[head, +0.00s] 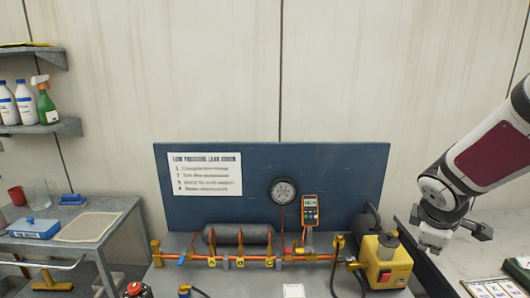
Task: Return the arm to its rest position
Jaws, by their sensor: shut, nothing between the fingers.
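My arm (495,155), white with a dark red panel, reaches in from the right edge of the head view. My gripper (434,243) hangs at its lower end, pointing down. It is shut and holds nothing. In the picture it is to the right of the yellow pump and in front of the wall, over the left part of a light counter. I cannot tell its exact height above the counter.
A bench with a blue backboard (350,170) carries orange pipework (200,260), a gauge (283,190), an orange meter (310,211) and a yellow pump (387,262). A light counter (490,255) stands right. A grey table (125,206) and bottle shelf (70,127) are left.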

